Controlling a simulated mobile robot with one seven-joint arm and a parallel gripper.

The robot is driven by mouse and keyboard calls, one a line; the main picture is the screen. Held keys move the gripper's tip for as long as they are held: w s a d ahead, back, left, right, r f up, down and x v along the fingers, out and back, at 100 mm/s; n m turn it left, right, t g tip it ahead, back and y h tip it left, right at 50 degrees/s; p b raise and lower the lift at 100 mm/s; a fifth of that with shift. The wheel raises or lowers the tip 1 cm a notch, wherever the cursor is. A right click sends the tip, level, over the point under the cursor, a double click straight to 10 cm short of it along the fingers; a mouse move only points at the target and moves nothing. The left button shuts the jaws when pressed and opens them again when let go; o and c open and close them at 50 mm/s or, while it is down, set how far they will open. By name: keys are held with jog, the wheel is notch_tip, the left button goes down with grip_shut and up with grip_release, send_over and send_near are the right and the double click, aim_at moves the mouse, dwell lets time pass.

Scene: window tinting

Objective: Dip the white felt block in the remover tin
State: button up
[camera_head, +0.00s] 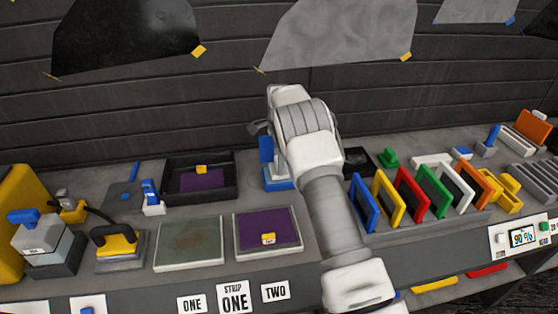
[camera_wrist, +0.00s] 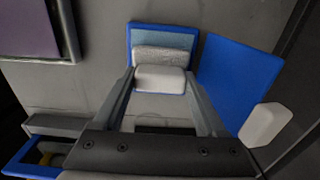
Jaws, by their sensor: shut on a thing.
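My gripper (camera_wrist: 160,85) is shut on a white block (camera_wrist: 160,78) whose smooth near part sits between the fingertips. A paler, speckled felt-like part (camera_wrist: 165,55) shows just beyond it. In the wrist view the block lies in line with a blue-rimmed, light-blue-filled open container (camera_wrist: 133,40), which I take as the remover tin. Whether the felt touches the inside, I cannot tell. A flat blue panel (camera_wrist: 240,85) stands beside the tin. In the head view the tin's blue base (camera_head: 280,184) and blue panel (camera_head: 265,150) show left of my arm, which hides the gripper and block.
A black tray with a purple sheet (camera_head: 202,180) lies left of the tin. Two framed pads, one green-grey (camera_head: 188,243) and one purple (camera_head: 268,229), lie in front. A rack of coloured frames (camera_head: 410,193) stands close on the right. A dark slatted wall rises behind.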

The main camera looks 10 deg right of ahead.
jog(key=shift+f, duration=0.4)
dwell(1.1)
jog(key=shift+r+p, duration=2.15)
jog(key=shift+r, duration=1.45)
jog(key=shift+s+d+f+n, duration=0.1)
jog(key=shift+s+n, duration=0.4)
jog(key=s+n, duration=0.5)
jog(key=s, duration=0.2)
jog(key=s+f+n, duration=0.1)
jog(key=s+n, duration=0.5)
jog(key=s, duration=0.2)
jog(key=s+n, duration=0.6)
jog(key=s, duration=0.2)
jog(key=shift+s+f, duration=0.25)
jog(key=shift+f, duration=0.15)
